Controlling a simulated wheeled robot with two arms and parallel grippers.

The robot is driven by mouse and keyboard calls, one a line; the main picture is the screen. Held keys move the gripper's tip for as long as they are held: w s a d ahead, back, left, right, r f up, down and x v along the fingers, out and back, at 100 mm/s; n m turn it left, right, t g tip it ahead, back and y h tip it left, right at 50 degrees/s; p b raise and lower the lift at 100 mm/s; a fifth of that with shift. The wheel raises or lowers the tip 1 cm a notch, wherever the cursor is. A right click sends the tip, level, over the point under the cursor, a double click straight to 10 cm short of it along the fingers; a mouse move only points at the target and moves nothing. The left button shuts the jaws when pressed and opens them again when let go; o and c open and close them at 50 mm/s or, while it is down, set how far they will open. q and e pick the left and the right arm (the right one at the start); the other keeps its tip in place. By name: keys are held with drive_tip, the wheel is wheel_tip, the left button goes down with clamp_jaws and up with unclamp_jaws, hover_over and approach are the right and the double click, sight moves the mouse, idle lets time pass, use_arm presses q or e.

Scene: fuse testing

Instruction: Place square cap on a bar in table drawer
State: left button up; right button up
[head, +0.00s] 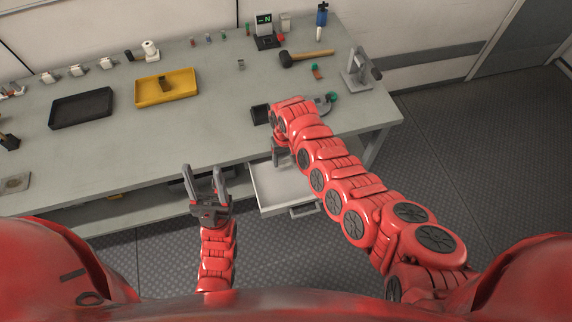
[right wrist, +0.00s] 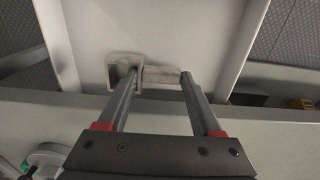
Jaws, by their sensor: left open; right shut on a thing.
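The table drawer (head: 285,185) is pulled out below the table's front edge. Its pale floor also shows in the right wrist view (right wrist: 200,25). My right gripper (head: 277,160) points down at the drawer's inner end. In the right wrist view its fingers (right wrist: 160,75) are shut on a pale grey square cap on a bar (right wrist: 160,79). The square part is at the left finger, and the bar reaches across to the right finger. I cannot tell whether it touches the drawer floor. My left gripper (head: 205,180) is open and empty, left of the drawer, in front of the table edge.
On the table (head: 215,115) are a yellow tray (head: 167,88), a black tray (head: 82,107), a hammer (head: 305,57), a grey press-like stand (head: 358,72) and a small black box (head: 260,114) near my right arm. The drawer handle (head: 305,211) sticks out in front.

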sight(285, 166)
drive_tip(key=shift+f, duration=0.9)
wheel_tip(285, 166, down, 2)
drive_tip(key=shift+f+b, duration=0.25)
drive_tip(key=shift+b, duration=0.4)
drive_tip(key=shift+f, duration=0.2)
drive_tip(key=shift+f, duration=0.1)
drive_tip(key=o, duration=1.4)
